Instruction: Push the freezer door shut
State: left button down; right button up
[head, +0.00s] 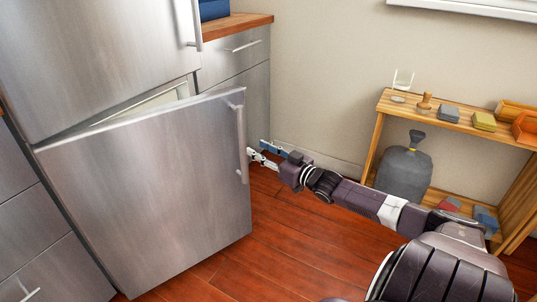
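The freezer door (150,190) is the lower steel door of the fridge, in the left half of the head view. It stands ajar, swung out on its right side, with a pale interior edge showing above it. Its vertical bar handle (242,145) is near the right edge. My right gripper (256,153) is just right of the door's handle edge, with its fingers spread apart and nothing between them. I cannot tell whether a finger touches the door. My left gripper is not in view.
The upper fridge door (95,60) is above, and steel drawers (235,60) under a wooden counter stand behind. Wooden floor (290,250) is clear in front.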

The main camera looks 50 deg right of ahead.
jog(key=shift+s+d, duration=0.1)
jog(key=shift+s, duration=1.45)
jog(key=shift+s, duration=0.1)
